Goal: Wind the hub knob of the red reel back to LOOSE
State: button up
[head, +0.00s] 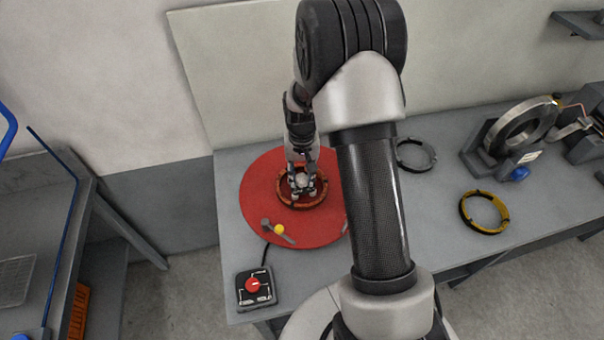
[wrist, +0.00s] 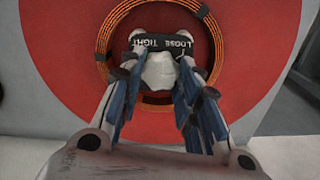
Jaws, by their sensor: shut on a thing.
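The red reel (head: 262,222) is a large red disc lying on the grey bench, with a ring of copper coil (head: 281,200) around its hub. The disc also shows in the wrist view (wrist: 70,70), with the coil (wrist: 101,40) around the hub. My gripper (head: 303,190) points down over the hub. In the wrist view my gripper (wrist: 160,85) has its fingers on both sides of the pale hub knob (wrist: 160,70) and is shut on it. A dark label (wrist: 160,42) beside the knob reads LOOSE and TIGHT. The knob's pointer, if any, cannot be made out.
A small lever with a yellow knob (head: 279,229) lies at the disc's front. A control box with a red dial (head: 253,285) is at the bench's front left. A grey ring (head: 428,163), a yellow ring (head: 465,207) and a grey machine (head: 488,150) are to the right.

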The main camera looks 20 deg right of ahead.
aim_at(302, 178)
jog(key=shift+n, duration=2.3)
jog(key=o, duration=1.1)
jog(key=shift+c, duration=0.2)
notch_tip(302, 178, up, 12)
jog(key=shift+s, duration=0.1)
